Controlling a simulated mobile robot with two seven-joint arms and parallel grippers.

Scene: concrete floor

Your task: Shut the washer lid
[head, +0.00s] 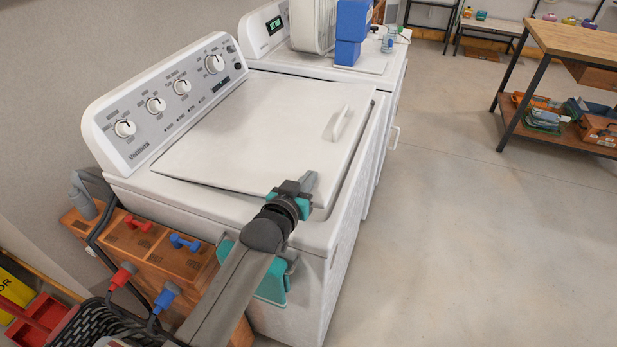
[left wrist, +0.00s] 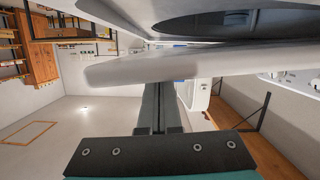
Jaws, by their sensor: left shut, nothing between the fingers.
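The white washer (head: 335,235) stands in the middle of the head view, with its control panel and knobs at the back. Its white lid (head: 260,130) lies low over the top, slightly ajar, with a handle (head: 341,122) near its right edge. In the left wrist view, which looks upside down, the lid (left wrist: 130,68) shows as a slab apart from the washer's dark opening (left wrist: 215,24). My left gripper (head: 309,184) is shut and empty at the lid's near corner. Its fingers (left wrist: 161,90) appear on the lid's outer side; contact is unclear. My right gripper is out of view.
A second white machine (head: 385,75) stands behind, carrying blue blocks (head: 351,22) and a white fan-like object (head: 312,25). A wooden cabinet (head: 150,245) with small dumbbells is at the near left. A wood-topped workbench (head: 575,42) stands at right. The concrete floor (head: 470,220) between is clear.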

